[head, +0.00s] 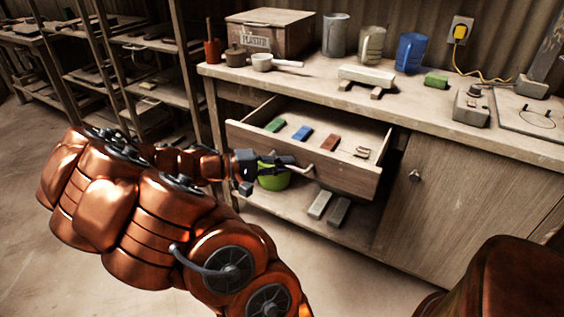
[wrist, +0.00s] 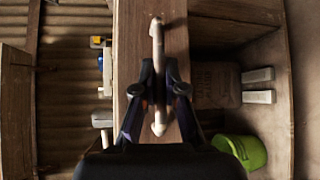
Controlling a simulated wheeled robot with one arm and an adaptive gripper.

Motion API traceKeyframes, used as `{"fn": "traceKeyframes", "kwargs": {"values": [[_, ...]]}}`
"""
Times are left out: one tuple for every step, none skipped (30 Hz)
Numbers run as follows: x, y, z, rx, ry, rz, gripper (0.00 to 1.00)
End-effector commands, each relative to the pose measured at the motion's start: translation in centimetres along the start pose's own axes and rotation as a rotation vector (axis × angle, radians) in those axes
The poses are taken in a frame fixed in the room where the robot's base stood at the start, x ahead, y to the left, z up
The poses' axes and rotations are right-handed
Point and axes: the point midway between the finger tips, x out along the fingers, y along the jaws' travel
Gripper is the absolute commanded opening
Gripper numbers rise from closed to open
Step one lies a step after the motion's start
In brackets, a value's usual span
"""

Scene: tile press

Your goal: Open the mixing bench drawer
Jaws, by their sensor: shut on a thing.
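The mixing bench drawer (head: 312,158) is pulled out from the bench, and its inside shows from above. It holds a green block (head: 276,125), a blue block (head: 302,133), a reddish block (head: 331,143) and small pale items (head: 361,152). The pale bar handle (head: 305,170) is on the drawer front; in the wrist view the handle (wrist: 157,38) runs up and down across the wooden front. My gripper (head: 278,162) is at the handle, and in the wrist view its fingers (wrist: 165,92) sit on both sides of the bar, shut on it.
The bench top (head: 300,77) carries a plaster box (head: 270,35), a grey jug (head: 335,35), a blue jug (head: 410,52) and other items. A green bucket (head: 273,180) and grey bars (head: 340,211) are on the shelf below the drawer. A cabinet door (head: 465,215) is at the right.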

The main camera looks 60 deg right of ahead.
Motion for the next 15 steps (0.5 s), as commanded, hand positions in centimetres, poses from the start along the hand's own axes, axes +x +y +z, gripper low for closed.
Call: {"fn": "traceKeyframes", "kwargs": {"values": [[0.06,-0.09,0.1,0.0,-0.004,-0.002,0.0],[0.06,-0.1,0.1,0.0,-0.004,-0.002,0.0],[0.06,-0.09,0.09,0.0,-0.004,-0.002,0.0],[0.06,-0.09,0.09,0.0,-0.004,-0.002,0.0],[0.05,-0.09,0.09,0.0,-0.004,-0.002,0.0],[0.05,-0.09,0.08,0.0,-0.004,-0.002,0.0],[0.05,-0.08,0.08,0.0,-0.003,-0.002,0.0],[0.04,-0.09,0.07,0.0,-0.003,-0.002,0.12],[0.04,-0.08,0.06,0.0,-0.003,-0.002,0.16],[0.04,-0.08,0.05,0.0,-0.003,-0.001,0.19],[0.04,-0.07,0.05,0.0,-0.003,-0.001,0.22],[0.03,-0.06,0.04,0.0,-0.002,-0.001,0.22],[0.02,-0.05,0.03,0.0,-0.002,-0.001,0.22],[0.02,-0.05,0.02,0.0,-0.002,-0.001,0.22],[0.01,-0.04,0.01,0.0,-0.001,-0.001,0.22]]}}
